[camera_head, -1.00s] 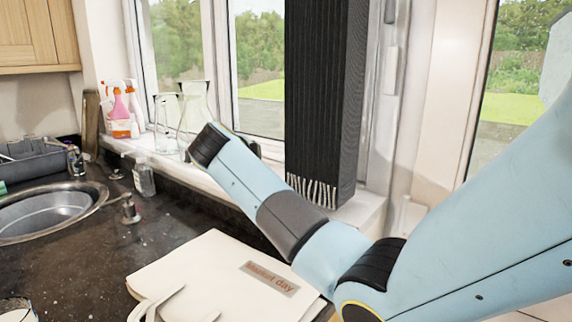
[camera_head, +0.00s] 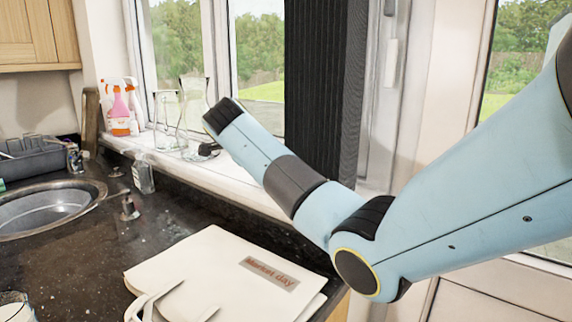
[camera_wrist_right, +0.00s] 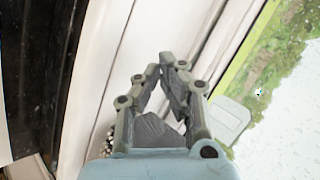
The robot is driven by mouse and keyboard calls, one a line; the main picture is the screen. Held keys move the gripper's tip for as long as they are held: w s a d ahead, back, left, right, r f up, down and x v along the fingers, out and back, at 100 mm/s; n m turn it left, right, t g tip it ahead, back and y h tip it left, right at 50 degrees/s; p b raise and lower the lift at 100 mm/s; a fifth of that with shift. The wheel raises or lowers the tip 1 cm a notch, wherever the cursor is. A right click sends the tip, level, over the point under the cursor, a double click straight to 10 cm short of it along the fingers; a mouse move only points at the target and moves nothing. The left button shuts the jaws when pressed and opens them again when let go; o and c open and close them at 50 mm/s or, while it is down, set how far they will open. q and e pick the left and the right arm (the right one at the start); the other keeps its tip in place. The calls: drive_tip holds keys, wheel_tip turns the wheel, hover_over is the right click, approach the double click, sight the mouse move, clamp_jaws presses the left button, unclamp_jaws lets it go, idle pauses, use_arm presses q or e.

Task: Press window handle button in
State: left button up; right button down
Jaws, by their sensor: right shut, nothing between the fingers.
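A white upright fitting (camera_head: 390,62), which looks like a window handle, is on the white frame right of the dark scarf in the head view. I cannot make out a button on it. My right arm crosses the head view from the right, and its gripper is largely hidden behind the arm's far end. In the right wrist view my right gripper (camera_wrist_right: 160,68) is shut and empty, its fingertips in front of the white window frame (camera_wrist_right: 118,75). A pale rounded plate (camera_wrist_right: 230,118) shows right of the fingers; I cannot tell whether it is the handle. My left gripper is not in view.
A dark fringed scarf (camera_head: 315,90) hangs at the window. Glass vessels (camera_head: 193,105) and spray bottles (camera_head: 118,108) stand on the sill. A white bag (camera_head: 205,270) lies on the dark counter (camera_head: 90,235), with a sink (camera_head: 45,212) at left.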

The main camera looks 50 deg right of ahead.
drive_tip(key=d, duration=0.3)
drive_tip(key=shift+w+d, duration=0.15)
drive_tip(key=shift+d, duration=0.7)
idle(0.8)
drive_tip(key=shift+w+d+r+p, duration=0.1)
drive_tip(key=shift+d+p, duration=0.25)
drive_tip(key=shift+d, duration=0.05)
